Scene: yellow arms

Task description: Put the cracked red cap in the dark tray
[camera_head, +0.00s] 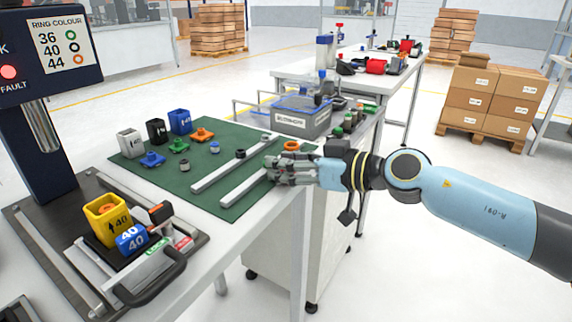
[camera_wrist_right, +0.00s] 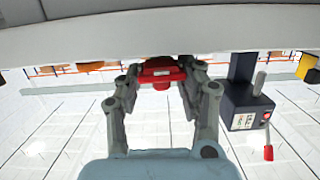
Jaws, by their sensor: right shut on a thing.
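My right gripper (camera_head: 275,172) reaches in from the right, over the right end of the green mat near the table edge. In the right wrist view, its fingers (camera_wrist_right: 160,78) are shut on a red cap (camera_wrist_right: 162,74). The cap is hidden behind the fingers in the head view, and no crack can be made out. A dark tray-like corner (camera_head: 14,309) shows at the lower left, mostly cut off. A grey bin (camera_head: 290,124) with a label stands behind the mat. I cannot tell which is the dark tray. My left gripper is not in view.
The green mat (camera_head: 205,185) holds two pale rails, coloured caps and small rings. White, black and blue cups stand at its far left. An orange cap (camera_head: 291,146) lies just behind my right gripper. A press fixture with a yellow cup (camera_head: 106,218) occupies the near left.

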